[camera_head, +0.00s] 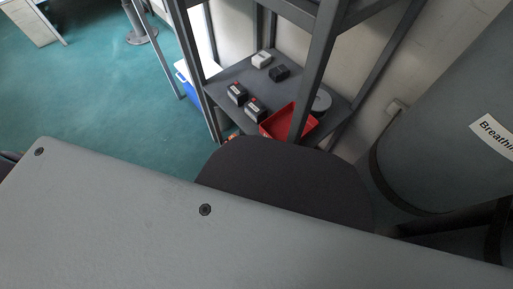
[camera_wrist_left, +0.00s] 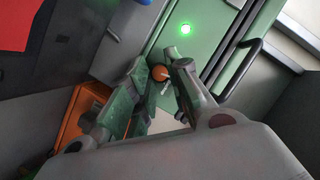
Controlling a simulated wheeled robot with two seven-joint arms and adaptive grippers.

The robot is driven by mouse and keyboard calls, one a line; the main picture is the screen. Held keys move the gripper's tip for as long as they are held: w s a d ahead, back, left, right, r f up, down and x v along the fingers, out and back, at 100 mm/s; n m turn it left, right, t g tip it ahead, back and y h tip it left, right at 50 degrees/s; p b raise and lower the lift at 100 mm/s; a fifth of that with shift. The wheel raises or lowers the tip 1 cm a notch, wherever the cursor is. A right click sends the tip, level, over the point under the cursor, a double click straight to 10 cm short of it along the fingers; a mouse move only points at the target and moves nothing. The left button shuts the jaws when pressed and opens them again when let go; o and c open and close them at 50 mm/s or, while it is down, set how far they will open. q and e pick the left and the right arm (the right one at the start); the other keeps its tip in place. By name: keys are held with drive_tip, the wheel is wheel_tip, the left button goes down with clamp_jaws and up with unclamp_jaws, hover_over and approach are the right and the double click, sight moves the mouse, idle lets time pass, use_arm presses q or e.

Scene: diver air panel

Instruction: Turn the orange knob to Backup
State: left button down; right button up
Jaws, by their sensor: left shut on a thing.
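In the left wrist view the orange knob (camera_wrist_left: 160,73) sits on a green panel (camera_wrist_left: 207,30). My left gripper (camera_wrist_left: 156,66) reaches to it with a finger on each side, shut on the knob. The fingers hide part of the knob and any position labels around it, so I cannot read where it points. A green light (camera_wrist_left: 185,28) glows on the panel just above the knob. The head view shows neither the knob nor either gripper. My right gripper is in no view.
A dark handle bar (camera_wrist_left: 238,68) runs beside the panel, right of my gripper. An orange box-like thing (camera_wrist_left: 80,112) lies at the left. In the head view a shelf rack (camera_head: 232,75) holds small boxes and a red tray (camera_head: 277,124); a large grey tank (camera_head: 440,130) stands at right.

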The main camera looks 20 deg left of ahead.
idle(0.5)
use_arm(q)
drive_tip(key=c, duration=1.3)
unclamp_jaws()
drive_tip(key=shift+a+n, duration=0.1)
drive_tip(key=shift+n, duration=0.3)
